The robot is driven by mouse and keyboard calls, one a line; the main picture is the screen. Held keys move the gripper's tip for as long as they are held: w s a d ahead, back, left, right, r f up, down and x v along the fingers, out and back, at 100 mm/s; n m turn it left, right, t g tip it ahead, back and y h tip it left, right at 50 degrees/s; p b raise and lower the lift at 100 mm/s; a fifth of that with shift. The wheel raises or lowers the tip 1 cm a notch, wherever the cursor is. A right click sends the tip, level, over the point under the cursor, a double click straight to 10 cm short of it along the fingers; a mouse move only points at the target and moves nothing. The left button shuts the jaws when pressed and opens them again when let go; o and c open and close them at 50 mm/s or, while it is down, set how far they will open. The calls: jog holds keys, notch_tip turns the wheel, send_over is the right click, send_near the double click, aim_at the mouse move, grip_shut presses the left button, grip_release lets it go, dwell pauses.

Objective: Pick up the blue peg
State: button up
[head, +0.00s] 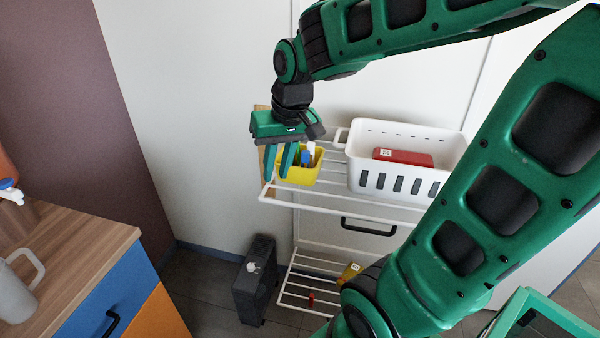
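A blue item that looks like the peg (308,157) stands in a small yellow bin (303,176) on the upper wire shelf. It is small in the picture, and its lower part is hidden by the bin. My green gripper (276,178) points down at the left side of the yellow bin, with its fingers apart and nothing visible between them. In the picture the fingers lie left of the blue item. One finger overlaps the bin's front, and I cannot tell the depth between them.
A white slotted basket (400,183) holding a red box (403,157) stands right of the yellow bin. The white wire rack (335,207) has a lower shelf with small items. A wooden counter (75,238) with a grey mug (18,285) is at left. A black heater-like unit (255,280) stands on the floor.

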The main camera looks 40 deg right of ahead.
aim_at(306, 161)
jog(key=w+d+r+m+g, duration=0.4)
jog(key=d+r+m, duration=0.35)
jog(key=d, duration=0.45)
jog(key=shift+m+y, duration=0.25)
jog(key=shift+y, duration=0.15)
jog(key=f, duration=0.3)
jog(key=s+a+f, duration=0.1)
jog(key=f, duration=0.3)
jog(key=a+f, duration=0.1)
jog(key=f, duration=0.2)
jog(key=shift+s+f, duration=0.15)
jog(key=shift+s, duration=0.2)
jog(key=shift+c, duration=0.3)
grip_shut()
